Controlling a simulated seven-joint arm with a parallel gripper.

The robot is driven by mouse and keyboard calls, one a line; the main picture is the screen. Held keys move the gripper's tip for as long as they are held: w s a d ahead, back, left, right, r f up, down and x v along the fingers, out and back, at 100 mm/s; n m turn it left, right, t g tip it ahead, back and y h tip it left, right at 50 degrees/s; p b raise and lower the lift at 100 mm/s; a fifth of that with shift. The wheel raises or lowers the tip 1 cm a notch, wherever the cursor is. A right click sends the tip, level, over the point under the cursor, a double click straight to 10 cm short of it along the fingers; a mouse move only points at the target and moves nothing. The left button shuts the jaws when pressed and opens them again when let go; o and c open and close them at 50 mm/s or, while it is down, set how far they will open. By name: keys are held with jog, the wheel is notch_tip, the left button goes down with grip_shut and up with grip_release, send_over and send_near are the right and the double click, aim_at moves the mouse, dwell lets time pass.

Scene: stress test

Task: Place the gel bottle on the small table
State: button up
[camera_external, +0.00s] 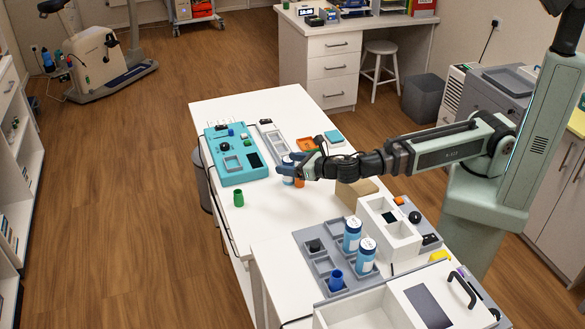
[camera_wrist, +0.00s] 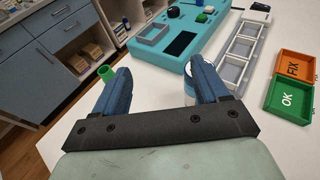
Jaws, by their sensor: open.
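My gripper (camera_external: 287,170) is over the white table (camera_external: 285,225), its fingers pointing left. In the wrist view my gripper (camera_wrist: 160,82) is open with nothing visible between its fingers. A white and blue bottle (camera_external: 288,180) stands at the fingers, partly hidden by them. In the wrist view a sliver of the white bottle (camera_wrist: 188,98) shows beside the right finger; contact cannot be told. Two similar white and blue bottles (camera_external: 352,236) (camera_external: 366,256) stand upright in a grey tray nearer the camera. Which bottle holds gel, and which surface is the small table, I cannot tell.
A green cup (camera_external: 239,198) stands near the table's left edge. A teal panel (camera_external: 238,160), a grey slotted tray (camera_external: 272,140) and an orange tray (camera_external: 306,144) lie beyond my gripper. A cardboard box (camera_external: 357,193) and a white box (camera_external: 388,232) stand nearer.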

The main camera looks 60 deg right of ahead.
jog(key=w+a+r+n+t+y, duration=0.1)
jog(key=w+r+n+y, duration=0.2)
jog(key=w+n+y, duration=0.4)
jog(key=n+g+y, duration=0.8)
jog(key=g+y, duration=0.1)
jog(key=y, duration=0.2)
send_near(284, 164)
jog(key=shift+x, duration=4.95)
jog(key=shift+f, duration=0.1)
